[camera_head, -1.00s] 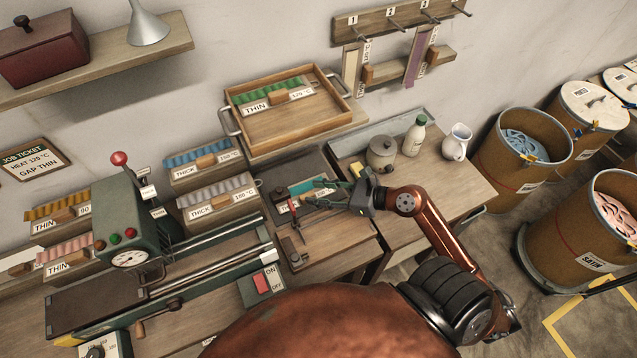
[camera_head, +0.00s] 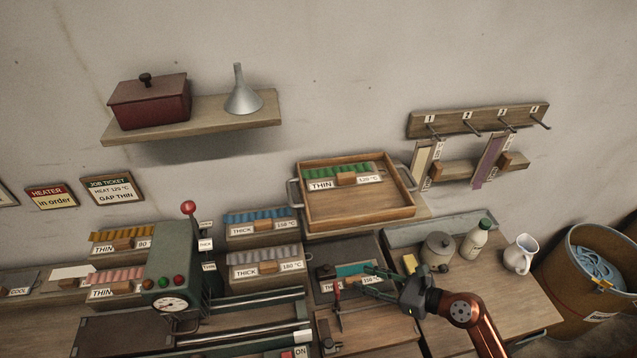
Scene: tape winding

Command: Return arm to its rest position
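My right arm (camera_head: 474,312), copper-coloured, comes in from the lower right. Its dark gripper (camera_head: 366,280) points left over the bench, in front of a teal-striped block (camera_head: 352,269) with a label. Its two green-grey fingers look spread apart, with nothing seen between them. A red-handled tool (camera_head: 338,301) lies just left of the fingertips; I cannot tell whether they touch. My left gripper is not in view.
A green machine (camera_head: 176,255) with a red-knobbed lever stands left. A wooden tray (camera_head: 355,216) sits behind the gripper. A grey lidded pot (camera_head: 437,250), a bottle (camera_head: 474,241) and a white jug (camera_head: 520,255) stand right. A drum (camera_head: 585,285) is beyond.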

